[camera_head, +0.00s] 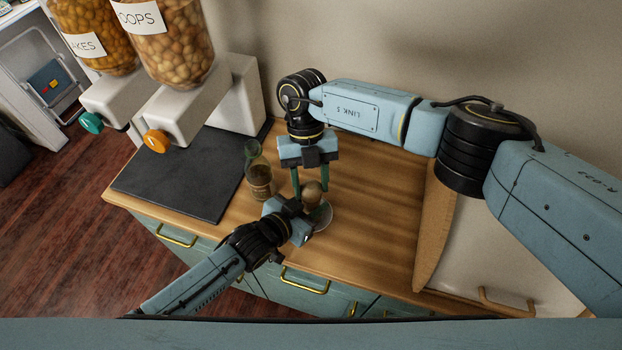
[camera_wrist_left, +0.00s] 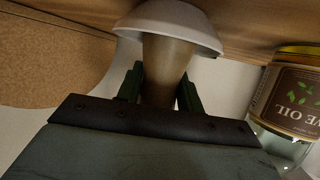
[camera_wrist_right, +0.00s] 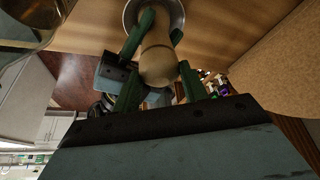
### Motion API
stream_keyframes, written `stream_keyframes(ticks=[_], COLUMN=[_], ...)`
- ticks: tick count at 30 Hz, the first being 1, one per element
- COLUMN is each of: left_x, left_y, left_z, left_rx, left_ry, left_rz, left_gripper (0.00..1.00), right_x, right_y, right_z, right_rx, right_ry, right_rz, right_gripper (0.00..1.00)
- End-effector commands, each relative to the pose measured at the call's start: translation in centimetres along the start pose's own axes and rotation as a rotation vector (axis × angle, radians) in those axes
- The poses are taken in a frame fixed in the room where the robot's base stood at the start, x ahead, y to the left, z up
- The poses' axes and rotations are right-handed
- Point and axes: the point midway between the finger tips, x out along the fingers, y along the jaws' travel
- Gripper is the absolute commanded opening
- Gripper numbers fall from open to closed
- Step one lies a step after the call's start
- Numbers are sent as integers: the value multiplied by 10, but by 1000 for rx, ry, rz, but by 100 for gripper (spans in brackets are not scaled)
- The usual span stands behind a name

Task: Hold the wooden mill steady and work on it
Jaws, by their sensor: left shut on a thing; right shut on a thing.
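The wooden mill (camera_head: 312,193) stands upright in a small pale bowl (camera_head: 325,216) on the wooden counter. My left gripper (camera_head: 300,215) reaches in low from the front left and is shut on the mill's body; the left wrist view shows the mill (camera_wrist_left: 166,68) between its green fingers, below the upside-down bowl (camera_wrist_left: 170,18). My right gripper (camera_head: 310,186) comes down from behind with its fingers around the mill's upper part. The right wrist view shows the mill's rounded top (camera_wrist_right: 157,66) between the right fingers. The contact points are partly hidden.
A glass olive oil bottle (camera_head: 259,178) stands close left of the mill. A dark slab (camera_head: 178,178) and cereal dispensers (camera_head: 180,110) are further left. A wooden board (camera_head: 434,235) stands to the right. The counter between mill and board is clear.

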Motion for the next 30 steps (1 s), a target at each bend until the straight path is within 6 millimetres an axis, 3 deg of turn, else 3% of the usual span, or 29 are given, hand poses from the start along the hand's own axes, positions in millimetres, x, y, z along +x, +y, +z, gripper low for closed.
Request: stream_keyframes(ticks=[21,22,27,30], left_x=[0,0,0,0], left_y=[0,0,0,0], left_z=[2,2,2,2], left_rx=[0,0,0,1], left_ry=[-4,-4,-4,-4], left_rz=[0,0,0,0], left_gripper=[8,8,8,8], right_x=[0,0,0,0], right_y=[0,0,0,2], right_z=[0,0,0,0], right_rx=[-74,-74,-74,-76], right_ry=[0,0,0,0], right_rz=[-32,-32,-31,-29], right_gripper=[20,44,66,66])
